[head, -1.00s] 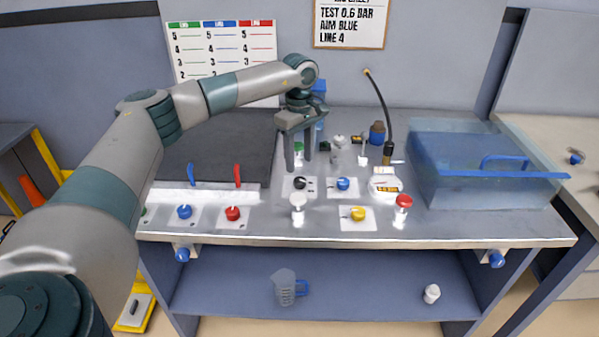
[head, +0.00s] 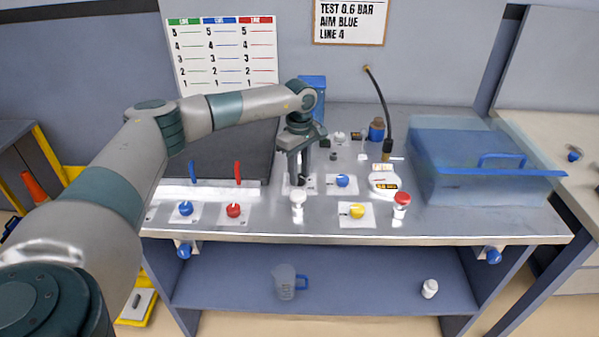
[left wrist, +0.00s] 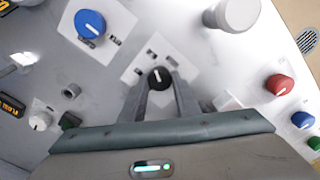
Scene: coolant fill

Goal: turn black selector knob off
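The black selector knob (left wrist: 158,78) sits on a white label plate on the bench, and its white pointer mark shows in the left wrist view. My left gripper (head: 298,180) points down over it. In the left wrist view the two fingers of the left gripper (left wrist: 160,92) stand on either side of the knob. I cannot tell whether they touch it. In the head view the fingers hide most of the knob. My right gripper is not in view.
A blue knob (head: 342,181) is just right of the gripper, with a yellow knob (head: 357,211) and a white-capped post (head: 297,198) in front. Red (head: 233,210) and blue (head: 185,208) knobs lie to the left.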

